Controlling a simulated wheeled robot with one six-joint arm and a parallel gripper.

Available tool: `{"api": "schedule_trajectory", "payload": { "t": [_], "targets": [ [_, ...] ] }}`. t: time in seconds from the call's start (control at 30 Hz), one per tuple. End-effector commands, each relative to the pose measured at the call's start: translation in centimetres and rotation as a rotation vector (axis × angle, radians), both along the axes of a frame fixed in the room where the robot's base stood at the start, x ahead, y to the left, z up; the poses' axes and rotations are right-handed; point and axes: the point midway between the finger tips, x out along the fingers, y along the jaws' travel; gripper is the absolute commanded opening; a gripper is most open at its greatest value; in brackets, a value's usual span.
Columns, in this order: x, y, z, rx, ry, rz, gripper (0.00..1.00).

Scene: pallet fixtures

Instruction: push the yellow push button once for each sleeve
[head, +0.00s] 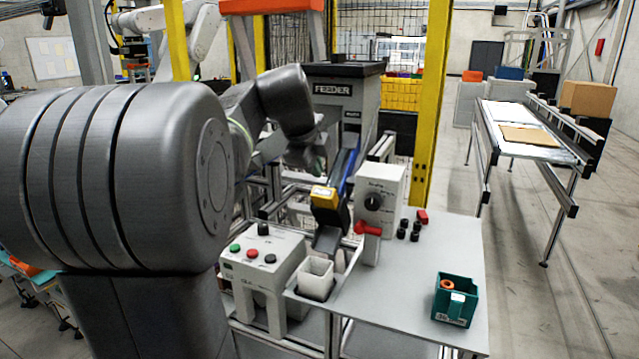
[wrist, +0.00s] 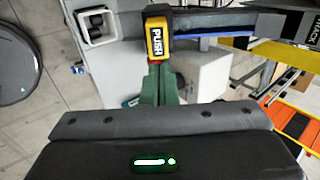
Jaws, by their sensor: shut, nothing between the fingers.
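The yellow push button (head: 324,196) sits on a dark housing at the lower end of the feeder's blue chute. In the wrist view the button (wrist: 157,40), marked PUSH, lies just beyond the fingertips. My gripper (wrist: 158,64) is shut and empty, its green fingers together and pointing at the button's near edge; I cannot tell if they touch it. In the head view the gripper is mostly hidden by my arm. An orange sleeve (head: 447,285) lies in the teal bin (head: 455,306) on the right of the table. A white square cup (head: 316,268) stands below the chute.
A control box (head: 262,246) with green, red and black buttons stands left of the cup. A grey box (head: 385,187) with a knob and red lever stands right of the button. Several small black knobs and a red part lie beside it.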

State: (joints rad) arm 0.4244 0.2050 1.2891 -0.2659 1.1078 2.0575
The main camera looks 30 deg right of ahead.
Motion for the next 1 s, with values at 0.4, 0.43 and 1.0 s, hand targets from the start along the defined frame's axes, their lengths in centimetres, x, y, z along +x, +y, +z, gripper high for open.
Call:
{"api": "schedule_trajectory", "payload": {
  "t": [0.4,0.43,1.0],
  "targets": [
    [-0.7,0.8,1.7,-0.001,-0.001,0.000,0.00],
    [-0.7,0.8,1.7,-0.001,-0.001,0.000,0.00],
    [-0.7,0.8,1.7,-0.001,-0.001,0.000,0.00]
  ]
}}
